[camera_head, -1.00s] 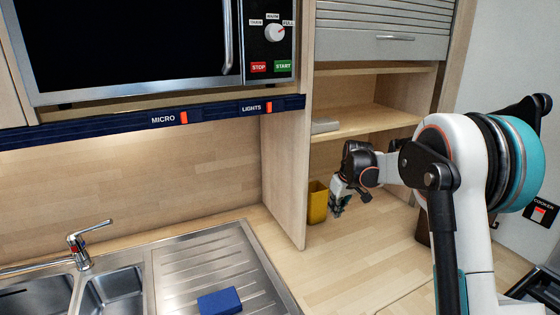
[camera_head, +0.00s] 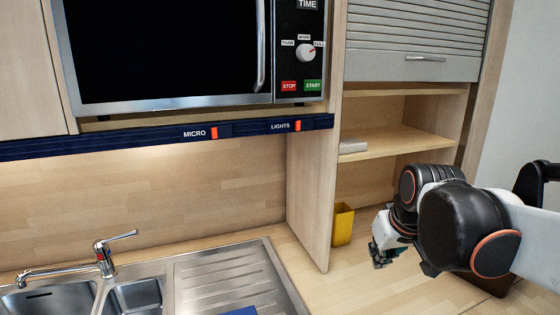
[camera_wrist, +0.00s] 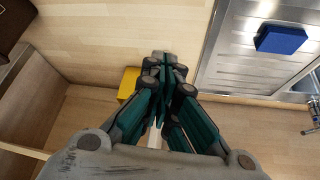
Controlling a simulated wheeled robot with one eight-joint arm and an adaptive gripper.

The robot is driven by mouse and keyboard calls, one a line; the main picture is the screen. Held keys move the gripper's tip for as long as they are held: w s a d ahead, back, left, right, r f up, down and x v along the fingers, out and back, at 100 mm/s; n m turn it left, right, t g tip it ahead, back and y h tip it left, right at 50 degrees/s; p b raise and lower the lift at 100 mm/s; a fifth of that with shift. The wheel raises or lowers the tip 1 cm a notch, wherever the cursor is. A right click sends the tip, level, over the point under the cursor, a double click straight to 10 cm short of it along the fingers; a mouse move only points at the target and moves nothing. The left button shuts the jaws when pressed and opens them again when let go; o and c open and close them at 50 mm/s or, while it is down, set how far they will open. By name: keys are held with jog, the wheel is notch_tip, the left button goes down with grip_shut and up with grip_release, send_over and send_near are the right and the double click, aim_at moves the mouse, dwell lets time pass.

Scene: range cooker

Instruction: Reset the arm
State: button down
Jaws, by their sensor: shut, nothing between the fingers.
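My gripper (camera_head: 378,255) is above the wooden counter (camera_head: 352,290), to the right of the sink and in front of the open shelf unit. In the wrist view my gripper (camera_wrist: 162,72) has its teal fingers together with nothing between them. My arm comes in from the right of the head view, with the dark joint housings largely hiding the counter behind.
A yellow container (camera_head: 343,225) stands just left of my gripper. A blue sponge-like block (camera_wrist: 281,39) lies on the steel drainer (camera_head: 225,280). A microwave (camera_head: 180,50) is above, and an upright wooden panel (camera_head: 313,200) divides sink from shelves.

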jog(key=s+f, duration=0.3)
jog(key=s, duration=0.4)
jog(key=s+a+f+m+t, duration=0.1)
jog(key=s+f, duration=0.2)
jog(key=s, duration=0.5)
jog(key=shift+s+t+b, duration=0.2)
jog(key=shift+t+b, duration=0.1)
jog(key=shift+a, duration=0.1)
